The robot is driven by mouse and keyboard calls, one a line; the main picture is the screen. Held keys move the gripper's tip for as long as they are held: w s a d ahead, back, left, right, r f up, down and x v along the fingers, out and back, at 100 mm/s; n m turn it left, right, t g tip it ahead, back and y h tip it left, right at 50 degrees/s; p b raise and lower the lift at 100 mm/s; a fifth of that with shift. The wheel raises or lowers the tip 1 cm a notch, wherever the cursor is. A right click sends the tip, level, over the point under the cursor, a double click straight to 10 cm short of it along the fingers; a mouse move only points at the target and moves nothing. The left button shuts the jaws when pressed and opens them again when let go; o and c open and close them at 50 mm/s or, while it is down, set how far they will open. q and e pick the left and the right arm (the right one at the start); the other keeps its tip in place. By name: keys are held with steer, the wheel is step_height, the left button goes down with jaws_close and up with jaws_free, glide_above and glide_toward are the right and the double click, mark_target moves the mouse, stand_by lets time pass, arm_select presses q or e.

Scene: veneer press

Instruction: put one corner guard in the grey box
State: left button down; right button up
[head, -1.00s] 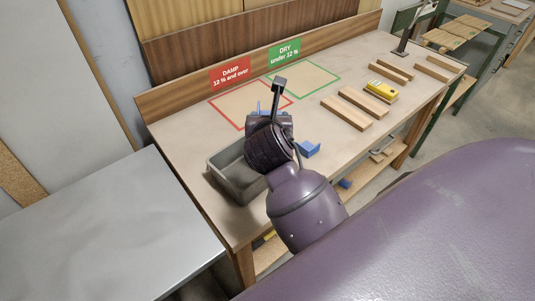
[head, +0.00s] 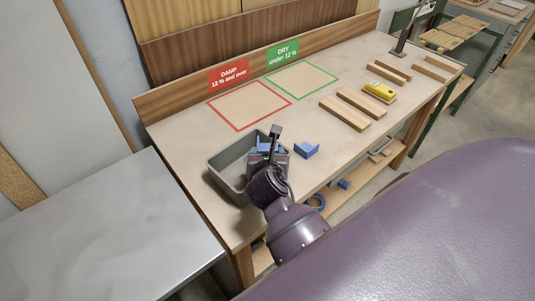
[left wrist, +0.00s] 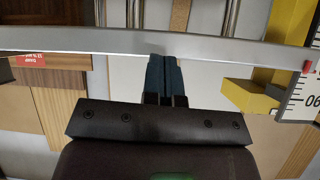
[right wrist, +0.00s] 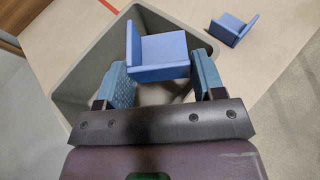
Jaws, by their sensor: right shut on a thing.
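My right gripper (head: 268,149) is shut on a blue L-shaped corner guard (right wrist: 158,52). In the right wrist view the guard sits between both fingertips, over the opening of the grey box (right wrist: 72,62). In the head view the box (head: 226,184) stands at the bench's near left corner, with my gripper over its right side. The gripper hides part of the box. A second blue corner guard (head: 306,150) lies on the bench right of the box; it also shows in the right wrist view (right wrist: 234,28). My left gripper (left wrist: 165,72) shows only in its wrist view, fingers together with nothing visible between them.
A red-outlined DAMP area (head: 250,105) and a green-outlined DRY area (head: 302,79) are empty behind the box. Wood strips (head: 345,113) and a yellow meter (head: 380,91) lie to the right. A bare grey table (head: 100,230) stands left. A metal bar (left wrist: 90,43) crosses the left wrist view.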

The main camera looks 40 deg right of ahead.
steer(key=shift+f, duration=0.45)
steer(key=o, duration=0.9)
steer(key=v, duration=0.8)
steer(key=r+v, duration=0.1)
steer(key=v, duration=0.3)
steer(key=shift+s, duration=0.1)
